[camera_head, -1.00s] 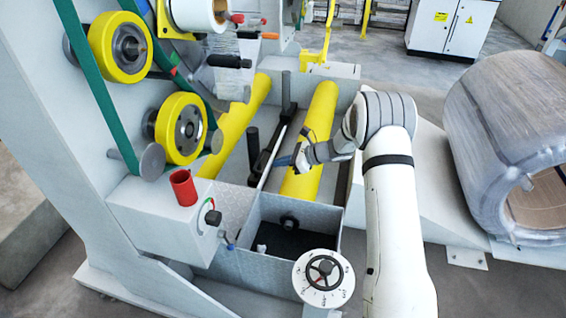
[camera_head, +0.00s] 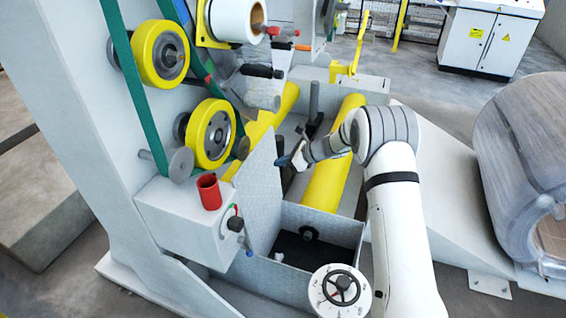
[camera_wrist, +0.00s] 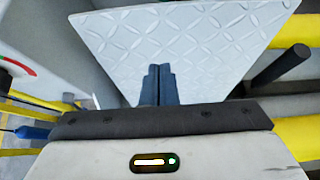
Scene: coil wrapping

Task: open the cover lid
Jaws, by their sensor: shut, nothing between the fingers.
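The cover lid (camera_head: 261,200) is a grey diamond-pattern metal plate at the left edge of an open compartment (camera_head: 345,228) with a dark interior. It stands steeply tilted up, its upper corner high beside my gripper. In the wrist view the lid (camera_wrist: 185,40) fills the upper middle. My gripper (camera_head: 281,162) is shut and empty, just right of the lid's upper part. Its dark blue fingers (camera_wrist: 159,72) show against the patterned face; I cannot tell whether they touch it.
Yellow rollers (camera_head: 335,150) run behind the compartment. A dark post (camera_head: 314,100) rises between them. A grey box with a red cup (camera_head: 209,191) stands left of the lid, and a dial handwheel (camera_head: 340,291) stands in front. The wrapped coil (camera_head: 515,155) is at the right.

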